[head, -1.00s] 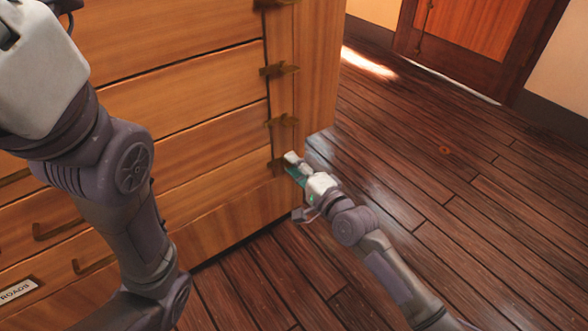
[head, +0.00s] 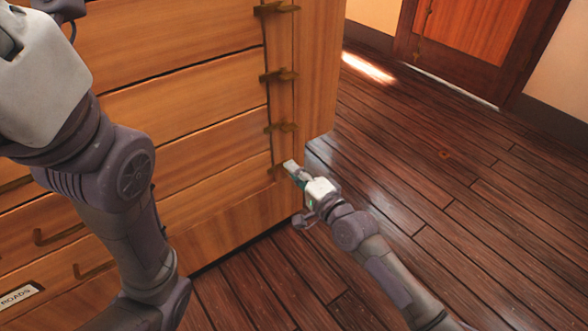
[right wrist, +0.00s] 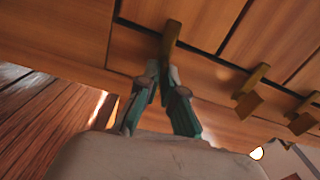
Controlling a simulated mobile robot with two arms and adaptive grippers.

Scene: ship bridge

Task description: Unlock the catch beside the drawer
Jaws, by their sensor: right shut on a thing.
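A wooden drawer cabinet (head: 180,122) has brass catches in a column along its right-hand post. The lowest catch (right wrist: 172,40) is between the fingertips of my right gripper (right wrist: 166,70). In the head view the right gripper (head: 291,167) is at the low end of the post, shut on this catch and largely hiding it. The catch stands crosswise to the post's edge in the wrist view, near a drawer seam. My left arm fills the left side of the head view; its gripper is out of the picture.
Further catches sit above: one (head: 281,127), another (head: 278,75) and a top one (head: 277,8). Drawer handles (head: 58,235) and a "ROADS" label (head: 19,296) are at lower left. Open plank floor (head: 450,200) lies to the right, with a door (head: 470,40) behind.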

